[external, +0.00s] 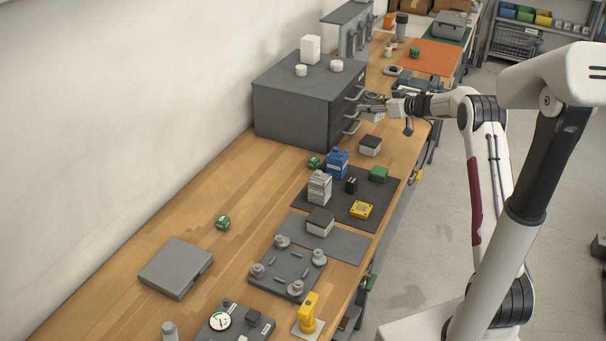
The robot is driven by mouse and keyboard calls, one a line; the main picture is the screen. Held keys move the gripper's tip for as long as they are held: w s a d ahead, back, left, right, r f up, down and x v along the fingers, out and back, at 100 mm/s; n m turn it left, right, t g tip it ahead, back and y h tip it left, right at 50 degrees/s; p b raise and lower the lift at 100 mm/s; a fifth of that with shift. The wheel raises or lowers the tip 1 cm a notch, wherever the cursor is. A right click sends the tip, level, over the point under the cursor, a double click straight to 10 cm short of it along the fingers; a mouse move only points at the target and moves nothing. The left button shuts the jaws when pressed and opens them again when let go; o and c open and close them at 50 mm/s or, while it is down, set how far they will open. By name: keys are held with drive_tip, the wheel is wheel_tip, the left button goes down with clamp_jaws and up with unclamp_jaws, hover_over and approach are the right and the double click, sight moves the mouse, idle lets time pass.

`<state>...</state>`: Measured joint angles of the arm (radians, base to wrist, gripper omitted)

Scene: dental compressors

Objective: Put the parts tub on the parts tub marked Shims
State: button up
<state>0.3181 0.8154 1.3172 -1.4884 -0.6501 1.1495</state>
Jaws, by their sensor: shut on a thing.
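My gripper (368,106) is at the front of the dark grey drawer cabinet (290,112), level with its upper handles. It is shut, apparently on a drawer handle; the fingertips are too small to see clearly. Two light boxes with dark tops may be the parts tubs. One box (370,146) stands on the wood below my gripper, near the cabinet's right front corner. The other box (320,222) stands nearer the camera, at the edge of the dark mats. No marking reading Shims is legible on either.
A dark mat (382,208) holds a blue container (337,163), a grey stack (319,187), a yellow device (361,210) and a green box (378,174). White containers (310,50) stand on the cabinet.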

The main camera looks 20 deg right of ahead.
sight(370, 118)
drive_tip(key=shift+f, duration=2.6)
drive_tip(key=shift+f, duration=0.1)
drive_tip(key=shift+f, duration=1.75)
drive_tip(key=shift+f, duration=0.1)
drive_tip(key=o, duration=1.2)
drive_tip(key=shift+s+d+r, duration=0.2)
drive_tip(key=shift+s+r, duration=0.1)
drive_tip(key=shift+s, duration=0.15)
drive_tip(key=v, duration=1.1)
